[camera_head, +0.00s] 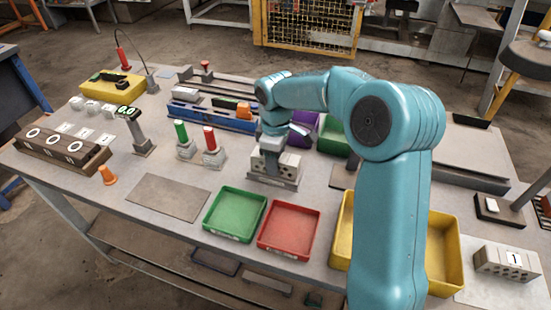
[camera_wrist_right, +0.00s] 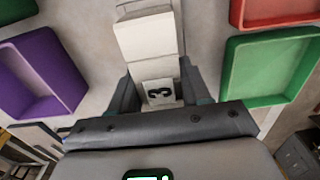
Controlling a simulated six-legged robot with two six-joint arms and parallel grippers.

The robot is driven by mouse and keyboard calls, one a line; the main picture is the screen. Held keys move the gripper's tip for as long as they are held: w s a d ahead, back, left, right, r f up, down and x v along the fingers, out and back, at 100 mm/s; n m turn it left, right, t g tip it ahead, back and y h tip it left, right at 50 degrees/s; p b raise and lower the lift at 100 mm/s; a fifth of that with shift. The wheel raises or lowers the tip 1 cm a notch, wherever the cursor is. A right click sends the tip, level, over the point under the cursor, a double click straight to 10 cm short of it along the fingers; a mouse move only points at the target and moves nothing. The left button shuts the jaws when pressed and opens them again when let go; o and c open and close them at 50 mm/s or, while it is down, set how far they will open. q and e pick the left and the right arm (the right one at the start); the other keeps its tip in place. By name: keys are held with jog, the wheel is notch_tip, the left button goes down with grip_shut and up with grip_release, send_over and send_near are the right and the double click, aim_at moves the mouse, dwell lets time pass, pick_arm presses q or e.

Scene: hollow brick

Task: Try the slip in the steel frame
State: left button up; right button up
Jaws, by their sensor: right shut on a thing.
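My right gripper (camera_head: 272,150) is at the end of the teal arm, low over the grey steel frame (camera_head: 288,183) near the table's middle. In the right wrist view, my right gripper (camera_wrist_right: 160,95) is shut on a pale slip (camera_wrist_right: 158,92) with a black "3" on it. A pale block shape (camera_wrist_right: 148,38) lies just beyond it in that view. In the head view the gripper hides part of the frame, and I cannot tell how far the slip sits inside it. My left gripper is not in view.
A green tray (camera_head: 235,235) and a red tray (camera_head: 289,255) stand in front. A yellow bin (camera_head: 446,285) is to the right, partly behind my arm. A purple bin (camera_head: 304,140) is behind. A hollow brick marked "1" (camera_head: 507,265) is far right. A grey mat (camera_head: 167,211) lies bare.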

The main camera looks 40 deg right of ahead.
dwell(0.5)
jog(key=shift+r+p, duration=0.2)
jog(key=shift+p, duration=0.15)
jog(key=shift+w+r, duration=0.1)
dwell(0.4)
jog(key=shift+f, duration=0.3)
jog(key=shift+r, duration=0.1)
dwell(1.2)
jog(key=shift+r+p, duration=2.15)
jog(key=shift+r, duration=0.35)
